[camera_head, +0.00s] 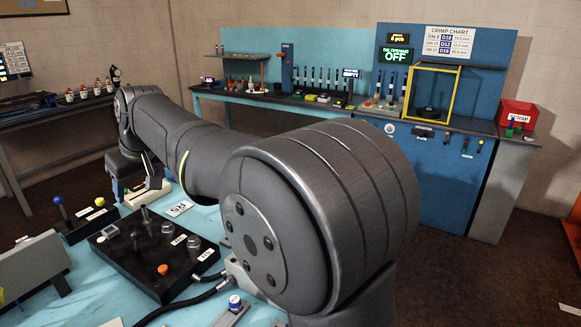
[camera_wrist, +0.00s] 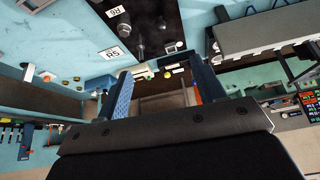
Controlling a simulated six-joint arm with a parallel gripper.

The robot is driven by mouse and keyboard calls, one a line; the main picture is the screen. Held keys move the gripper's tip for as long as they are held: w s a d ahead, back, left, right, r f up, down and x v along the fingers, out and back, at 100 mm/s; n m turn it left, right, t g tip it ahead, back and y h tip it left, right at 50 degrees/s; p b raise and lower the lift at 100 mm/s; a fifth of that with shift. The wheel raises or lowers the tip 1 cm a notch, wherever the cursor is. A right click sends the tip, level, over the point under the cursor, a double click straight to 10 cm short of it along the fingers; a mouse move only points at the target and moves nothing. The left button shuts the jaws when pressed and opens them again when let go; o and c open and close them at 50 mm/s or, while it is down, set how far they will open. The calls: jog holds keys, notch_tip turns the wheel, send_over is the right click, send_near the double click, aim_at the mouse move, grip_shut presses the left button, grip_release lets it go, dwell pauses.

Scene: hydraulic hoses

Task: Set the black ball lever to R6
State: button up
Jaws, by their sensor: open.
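In the head view a black control panel (camera_head: 150,257) lies on the light blue bench. A short dark lever (camera_head: 146,214) stands at its back edge; I cannot tell whether it has a black ball or where it is set. A white card (camera_head: 179,209) behind the panel seems to read R5. It also shows in the wrist view (camera_wrist: 110,53), near another small label (camera_wrist: 115,11) on the dark panel (camera_wrist: 152,22), whose text I cannot read surely. My gripper (camera_wrist: 160,72) is open, with nothing between its fingers. The head view hides it behind my arm.
The panel carries an orange knob (camera_head: 163,270) and upright fittings (camera_head: 194,243). Dark hoses (camera_head: 190,300) run at its front. My arm covers the bench's right part.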

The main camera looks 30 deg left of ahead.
jog(key=shift+c, duration=1.3)
jog(key=m+g+y, duration=0.5)
jog(key=m+y, duration=0.7)
jog(key=m, duration=2.1)
send_near(140, 235)
jog(key=x, duration=1.1)
jog(key=shift+a, duration=0.25)
grip_shut()
